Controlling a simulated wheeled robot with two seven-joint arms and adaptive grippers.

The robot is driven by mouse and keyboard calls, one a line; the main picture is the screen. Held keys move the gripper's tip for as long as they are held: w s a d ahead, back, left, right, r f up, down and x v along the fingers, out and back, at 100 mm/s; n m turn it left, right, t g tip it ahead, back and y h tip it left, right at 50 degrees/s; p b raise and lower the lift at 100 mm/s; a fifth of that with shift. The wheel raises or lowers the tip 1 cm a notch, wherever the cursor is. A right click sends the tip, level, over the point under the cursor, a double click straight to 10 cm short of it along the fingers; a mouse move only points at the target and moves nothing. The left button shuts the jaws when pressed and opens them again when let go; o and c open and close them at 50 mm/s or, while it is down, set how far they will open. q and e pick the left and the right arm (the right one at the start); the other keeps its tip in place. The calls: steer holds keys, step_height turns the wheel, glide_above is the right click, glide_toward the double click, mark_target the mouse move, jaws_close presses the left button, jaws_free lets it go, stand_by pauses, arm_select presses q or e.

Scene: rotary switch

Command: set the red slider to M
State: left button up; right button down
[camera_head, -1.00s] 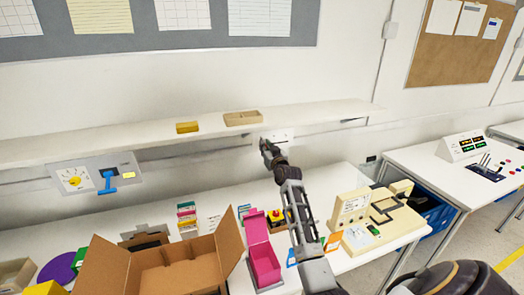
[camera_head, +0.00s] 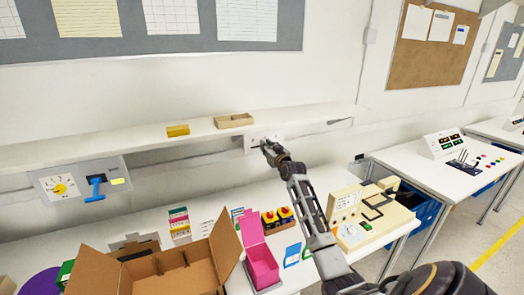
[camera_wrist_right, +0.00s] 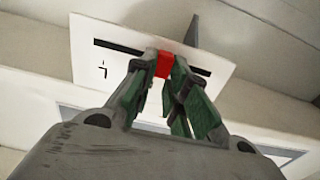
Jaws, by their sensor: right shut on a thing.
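The red slider (camera_wrist_right: 164,64) sits in a dark horizontal slot on a white plate (camera_wrist_right: 88,60) in the right wrist view. It is a little right of the slot's middle. A small dark mark shows below the slot's left part; I cannot read any letter M. My right gripper (camera_wrist_right: 165,72) is shut on the red slider, with a green-sided finger on each side. In the head view, my right gripper (camera_head: 268,147) is at the white plate (camera_head: 252,141) under the wall shelf and hides the slider. My left gripper is not in view.
The wall shelf (camera_head: 300,118) runs just above the plate, holding a yellow block (camera_head: 178,130) and a wooden tray (camera_head: 234,121). Below stand an open cardboard box (camera_head: 150,268), a pink box (camera_head: 258,255) and red-and-yellow buttons (camera_head: 277,216). A dial panel (camera_head: 78,187) is at left.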

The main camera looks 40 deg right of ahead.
steer(key=shift+s+d+f, duration=0.1)
steer(key=shift+d, duration=0.3)
steer(key=c, duration=1.4)
jaws_free()
steer(key=shift+s, duration=0.15)
steer(key=v, duration=1.1)
steer(key=shift+s, duration=0.35)
steer(key=shift+a, duration=0.1)
